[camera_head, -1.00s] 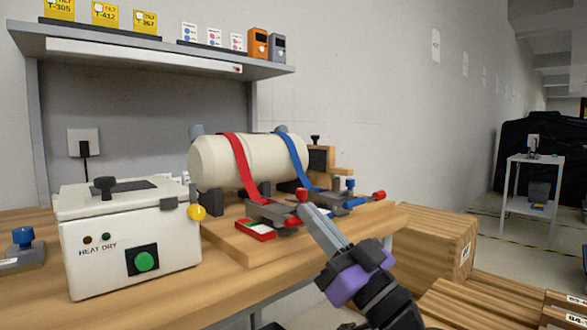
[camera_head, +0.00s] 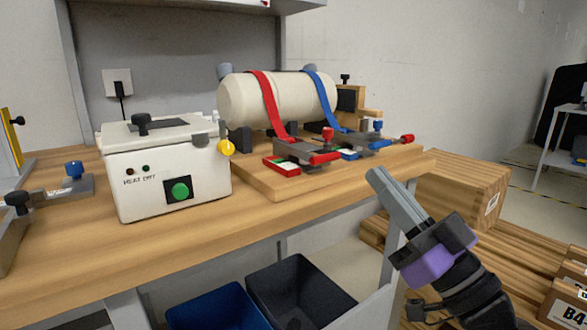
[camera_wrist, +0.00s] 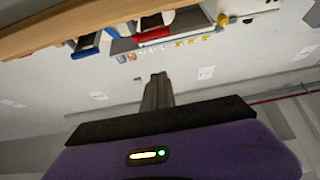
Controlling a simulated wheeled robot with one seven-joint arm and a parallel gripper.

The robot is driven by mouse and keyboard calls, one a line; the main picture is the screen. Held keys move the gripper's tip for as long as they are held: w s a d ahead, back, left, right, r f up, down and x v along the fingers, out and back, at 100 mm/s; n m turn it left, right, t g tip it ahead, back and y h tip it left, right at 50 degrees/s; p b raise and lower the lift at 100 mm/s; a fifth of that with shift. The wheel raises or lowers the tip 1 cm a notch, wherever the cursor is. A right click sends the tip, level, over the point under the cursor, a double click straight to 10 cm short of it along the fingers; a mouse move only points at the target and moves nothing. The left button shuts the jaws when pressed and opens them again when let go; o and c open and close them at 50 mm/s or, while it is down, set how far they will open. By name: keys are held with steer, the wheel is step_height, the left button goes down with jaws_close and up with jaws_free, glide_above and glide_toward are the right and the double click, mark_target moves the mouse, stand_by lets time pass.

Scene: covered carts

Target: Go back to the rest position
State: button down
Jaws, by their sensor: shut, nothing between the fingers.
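My gripper (camera_head: 379,177) is shut and empty, with its grey fingers together. In the head view it is off the front right edge of the workbench (camera_head: 120,255), to the right of and below the strap fixture, and touches nothing that I can see. In the wrist view my gripper (camera_wrist: 158,78) points at the wall, with the bench edge (camera_wrist: 60,32) along the top of the picture. The cream cylinder (camera_head: 285,102) lies on a wooden board (camera_head: 285,188) under a red strap (camera_head: 267,98) and a blue strap (camera_head: 322,95).
A white heat box (camera_head: 150,185) with a green button stands left of the cylinder. Blue (camera_head: 215,310) and dark (camera_head: 300,290) bins sit below the bench. Open floor (camera_head: 530,185) lies at the far right.

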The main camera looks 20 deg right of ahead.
steer(key=s+d+f+m+g+h, duration=0.1)
steer(key=s+f+m+h, duration=0.25)
steer(key=f, duration=0.25)
steer(key=s+d+f+m+h, duration=0.2)
steer(key=f+h, duration=0.2)
steer(key=f, duration=0.2)
steer(key=s+d+f+m+g+h, duration=0.1)
steer(key=s+f+m+h, duration=0.2)
steer(key=f+h, duration=0.15)
steer(key=s+a+f+n+g+y, duration=0.2)
steer(key=s+a+f+g, duration=0.15)
steer(key=s+f, duration=0.75)
steer(key=s+a+f+n+g+y, duration=0.25)
steer(key=s+a+f, duration=0.4)
steer(key=s, duration=0.75)
step_height(320, 180, up, 31)
steer(key=d+p, duration=0.1)
steer(key=p, duration=3.1)
steer(key=shift+w, duration=0.2)
